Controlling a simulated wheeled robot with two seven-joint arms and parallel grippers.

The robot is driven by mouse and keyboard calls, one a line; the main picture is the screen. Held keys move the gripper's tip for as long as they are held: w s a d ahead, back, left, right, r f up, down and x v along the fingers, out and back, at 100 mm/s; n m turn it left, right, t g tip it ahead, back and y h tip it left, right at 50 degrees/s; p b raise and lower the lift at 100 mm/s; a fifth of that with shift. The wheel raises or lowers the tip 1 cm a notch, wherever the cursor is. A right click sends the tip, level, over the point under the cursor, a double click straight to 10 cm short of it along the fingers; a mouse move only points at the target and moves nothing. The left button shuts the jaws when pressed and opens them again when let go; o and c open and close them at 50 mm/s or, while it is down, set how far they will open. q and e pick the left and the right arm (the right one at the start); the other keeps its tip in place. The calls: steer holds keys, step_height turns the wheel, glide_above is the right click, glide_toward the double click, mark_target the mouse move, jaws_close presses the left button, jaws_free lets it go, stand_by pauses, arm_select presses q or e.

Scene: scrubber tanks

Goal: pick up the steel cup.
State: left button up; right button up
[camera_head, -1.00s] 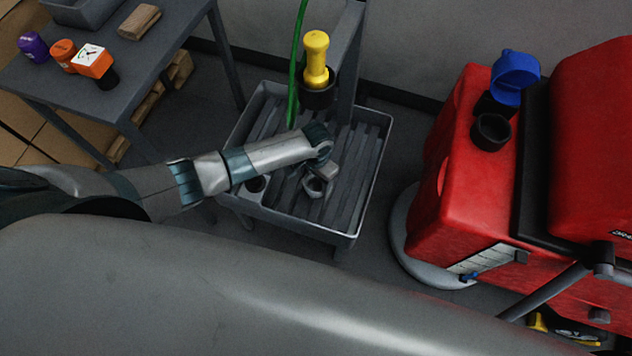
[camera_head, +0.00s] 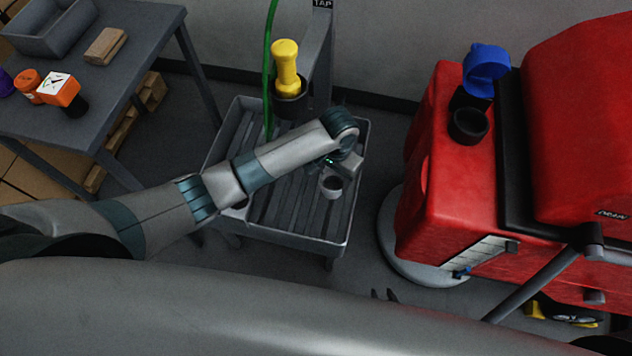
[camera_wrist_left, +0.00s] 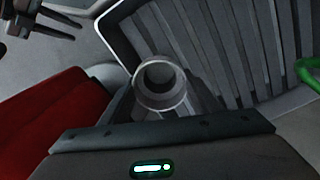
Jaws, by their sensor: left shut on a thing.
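The steel cup (camera_head: 331,187) is a small grey cup with a round dark mouth, over the right part of the slatted grey tray stand (camera_head: 285,233). My left gripper (camera_head: 333,176) is shut on it. In the left wrist view the steel cup (camera_wrist_left: 161,84) sits at the jaws with its open mouth visible. Its gap to the slats is hard to judge. Two dark fingertips of my right gripper (camera_head: 385,294) show apart at the lower edge of the head view. My right gripper (camera_wrist_left: 62,22) also shows at the upper left of the wrist view.
The red scrubber tank (camera_head: 437,170) stands right. A grey table (camera_head: 125,75) with small containers is left. Grey floor lies between.

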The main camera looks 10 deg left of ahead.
arm_select(q)
steer(key=shift+w+d+r, duration=0.1)
steer(key=shift+d+r, duration=0.2)
steer(key=shift+d, duration=0.2)
steer(key=shift+w+d+r, duration=0.1)
steer(key=shift+d+r, duration=0.2)
steer(key=shift+d, duration=0.2)
arm_select(e)
steer(key=shift+w+a+r, duration=0.3)
steer(key=shift+w+a, duration=0.05)
steer(key=shift+a, duration=0.05)
steer(key=shift+s+f, duration=0.1)
steer(key=shift+s, duration=0.1)
steer(key=shift+d, duration=0.45)
arm_select(q)
steer(key=shift+s, duration=0.1)
